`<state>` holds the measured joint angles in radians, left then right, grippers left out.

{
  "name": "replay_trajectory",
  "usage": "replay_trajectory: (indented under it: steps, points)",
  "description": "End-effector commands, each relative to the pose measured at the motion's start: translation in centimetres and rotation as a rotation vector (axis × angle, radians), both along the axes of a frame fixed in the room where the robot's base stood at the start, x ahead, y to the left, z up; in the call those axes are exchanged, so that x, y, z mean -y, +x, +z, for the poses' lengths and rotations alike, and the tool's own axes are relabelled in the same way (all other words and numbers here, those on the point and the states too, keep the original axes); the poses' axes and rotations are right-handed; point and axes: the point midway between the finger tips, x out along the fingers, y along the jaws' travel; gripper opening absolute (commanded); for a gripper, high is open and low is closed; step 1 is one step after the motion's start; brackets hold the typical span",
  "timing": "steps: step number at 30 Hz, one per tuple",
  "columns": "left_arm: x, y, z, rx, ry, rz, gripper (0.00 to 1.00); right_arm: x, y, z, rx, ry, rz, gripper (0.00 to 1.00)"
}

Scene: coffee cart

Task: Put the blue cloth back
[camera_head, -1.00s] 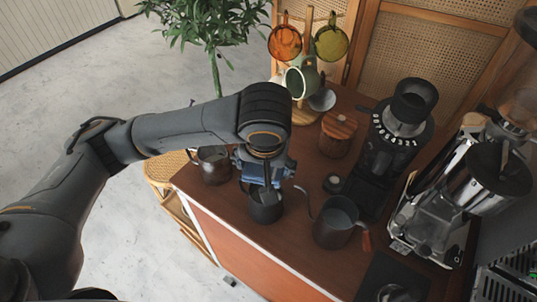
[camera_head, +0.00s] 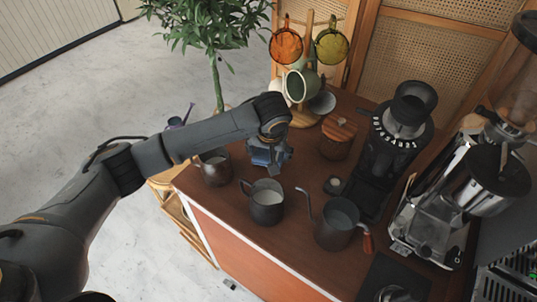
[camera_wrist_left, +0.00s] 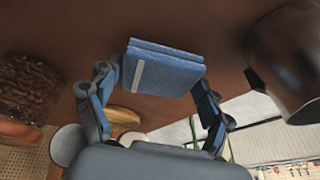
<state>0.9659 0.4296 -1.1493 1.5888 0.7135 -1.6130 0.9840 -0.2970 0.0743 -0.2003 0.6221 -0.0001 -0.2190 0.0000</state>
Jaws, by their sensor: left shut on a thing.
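The blue cloth (camera_head: 262,157) is a small folded block. My left gripper (camera_head: 271,151) is shut on it. In the left wrist view the folded cloth (camera_wrist_left: 165,72), with a pale stripe, sits between the two fingers of the gripper (camera_wrist_left: 157,84). The cloth is at the back part of the brown cart top (camera_head: 225,208), right of the rear metal pitcher and left of the wooden canister. I cannot tell whether it touches the cart top. The wrist and fingers hide part of it in the head view. My right gripper is in no view.
Nearby stand a rear metal pitcher (camera_head: 214,168), a dark pitcher (camera_head: 266,207), a gooseneck kettle (camera_head: 338,225) and a wooden canister (camera_head: 338,140). A mug rack (camera_head: 308,45) stands behind, a grinder (camera_head: 385,150) to the right. Some cart top is clear between the pitchers.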

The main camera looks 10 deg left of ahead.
Motion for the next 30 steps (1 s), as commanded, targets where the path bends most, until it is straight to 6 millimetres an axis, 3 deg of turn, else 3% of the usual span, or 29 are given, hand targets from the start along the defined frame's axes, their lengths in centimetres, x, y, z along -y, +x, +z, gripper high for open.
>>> replay_trajectory:
  steps: [5,15,16,18,30]
  points:
    - [-0.1,0.0,-1.6,0.001,0.001,0.0,0.27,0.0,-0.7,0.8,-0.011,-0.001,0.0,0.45]
    - [-0.1,-0.1,-2.0,0.0,0.001,0.001,0.27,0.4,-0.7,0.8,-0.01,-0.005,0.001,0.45]
    - [-0.1,-0.1,-2.0,0.0,0.001,0.001,0.84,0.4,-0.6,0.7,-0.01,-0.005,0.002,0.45]
    - [-0.1,-0.1,-2.0,0.0,0.001,0.001,0.98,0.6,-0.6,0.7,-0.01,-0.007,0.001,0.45]
    - [-0.1,0.0,-1.8,0.001,0.001,0.0,1.0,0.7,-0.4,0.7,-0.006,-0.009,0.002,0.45]
